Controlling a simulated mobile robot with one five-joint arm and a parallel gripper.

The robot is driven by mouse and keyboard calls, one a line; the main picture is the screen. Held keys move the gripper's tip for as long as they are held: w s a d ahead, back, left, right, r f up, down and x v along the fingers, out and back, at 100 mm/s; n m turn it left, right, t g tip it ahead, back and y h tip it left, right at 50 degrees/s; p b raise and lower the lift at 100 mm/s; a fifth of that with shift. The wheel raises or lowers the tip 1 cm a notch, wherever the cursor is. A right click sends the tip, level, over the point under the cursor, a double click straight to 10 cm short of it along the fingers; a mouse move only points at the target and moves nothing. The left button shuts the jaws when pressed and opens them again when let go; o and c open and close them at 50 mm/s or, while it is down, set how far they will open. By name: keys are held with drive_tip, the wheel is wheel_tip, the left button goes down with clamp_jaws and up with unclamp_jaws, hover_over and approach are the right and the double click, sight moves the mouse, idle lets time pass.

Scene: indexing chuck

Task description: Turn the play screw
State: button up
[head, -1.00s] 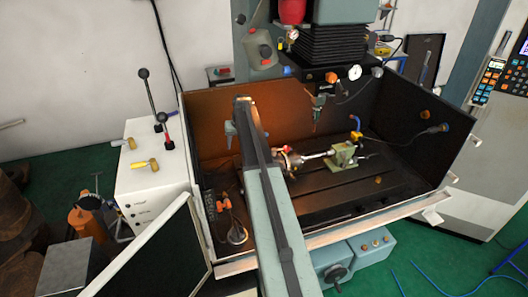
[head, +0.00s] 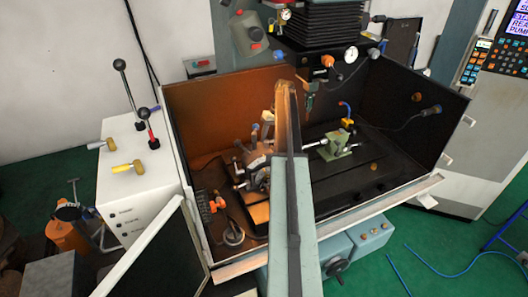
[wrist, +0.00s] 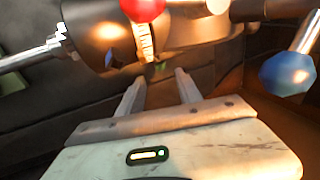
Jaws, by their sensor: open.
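The indexing chuck unit (head: 258,176) stands on the machine table, left of my arm in the head view. In the wrist view its dark round body (wrist: 100,38) with a pale graduated scale (wrist: 144,42) fills the upper left. A red ball knob (wrist: 142,8) is at the top and a blue knob (wrist: 287,74) on a metal lever is at the right. My gripper (wrist: 161,84) is open, its two fingers pointing towards the underside of the body with nothing visible between them. I cannot single out the play screw. My arm hides the gripper in the head view.
A green tailstock (head: 336,146) stands to the right on the dark slotted table. The drill head (head: 308,80) hangs above at the back. Enclosure walls (head: 205,115) close in the left and back. A white cabinet with levers (head: 140,185) stands outside to the left.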

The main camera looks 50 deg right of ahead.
drive_tip(key=b+x, duration=0.5)
drive_tip(key=x, duration=0.1)
drive_tip(key=shift+f, duration=0.15)
clamp_jaws()
drive_tip(key=shift+d+f+y+b, duration=0.1)
drive_tip(key=shift+d+y+b, duration=0.1)
drive_tip(key=shift+y+b, duration=0.2)
drive_tip(key=shift+d+f+t+y+b, duration=0.15)
drive_tip(key=shift+t+y+b, duration=0.15)
drive_tip(key=shift+y+b, duration=0.4)
drive_tip(key=shift+b, duration=0.1)
drive_tip(key=shift+s+r+t+y, duration=0.1)
drive_tip(key=shift+r+t+y, duration=0.2)
